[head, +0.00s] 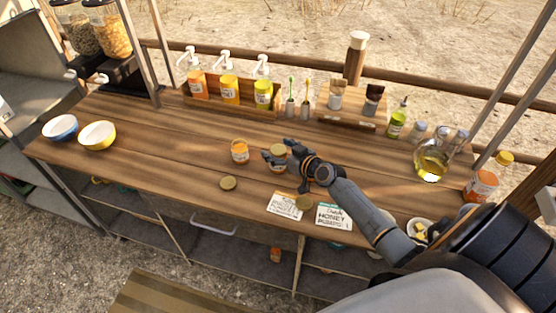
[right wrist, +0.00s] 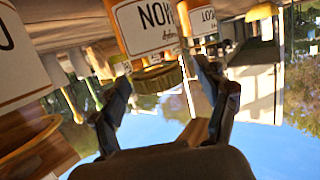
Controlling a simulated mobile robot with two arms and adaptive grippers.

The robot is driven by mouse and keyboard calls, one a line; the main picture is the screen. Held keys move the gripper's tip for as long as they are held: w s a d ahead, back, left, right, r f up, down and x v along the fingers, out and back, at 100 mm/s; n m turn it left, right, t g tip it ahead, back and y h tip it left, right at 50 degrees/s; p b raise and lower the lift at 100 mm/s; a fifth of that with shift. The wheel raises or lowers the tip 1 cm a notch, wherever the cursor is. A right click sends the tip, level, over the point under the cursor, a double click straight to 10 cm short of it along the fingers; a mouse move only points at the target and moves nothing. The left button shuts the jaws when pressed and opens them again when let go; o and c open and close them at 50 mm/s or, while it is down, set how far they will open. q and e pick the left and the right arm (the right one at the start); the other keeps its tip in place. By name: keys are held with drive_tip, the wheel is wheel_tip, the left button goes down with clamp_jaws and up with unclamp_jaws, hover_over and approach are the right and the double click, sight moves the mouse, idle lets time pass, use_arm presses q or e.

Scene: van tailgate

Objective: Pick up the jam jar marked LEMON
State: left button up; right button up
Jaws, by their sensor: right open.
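A jam jar with a gold lid (head: 278,150) stands on the wooden counter, partly hidden by my right gripper (head: 272,160). In the right wrist view, which is upside down, a jar with an orange body and white label (right wrist: 150,22) has inverted letters that fit LEMON, partly cut off. Its ridged gold lid (right wrist: 158,78) is between the fingers of my open right gripper (right wrist: 168,105). I cannot tell whether the fingers touch it. An open jar with orange contents (head: 240,151) stands just left of it in the head view. My left gripper is not in view.
Pump bottles stand in a wooden rack (head: 230,105) behind. Two bowls (head: 97,135) are at the left. The left-centre counter is clear.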

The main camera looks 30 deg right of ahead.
drive_tip(key=shift+c, duration=0.2)
clamp_jaws()
drive_tip(key=shift+r, duration=0.15)
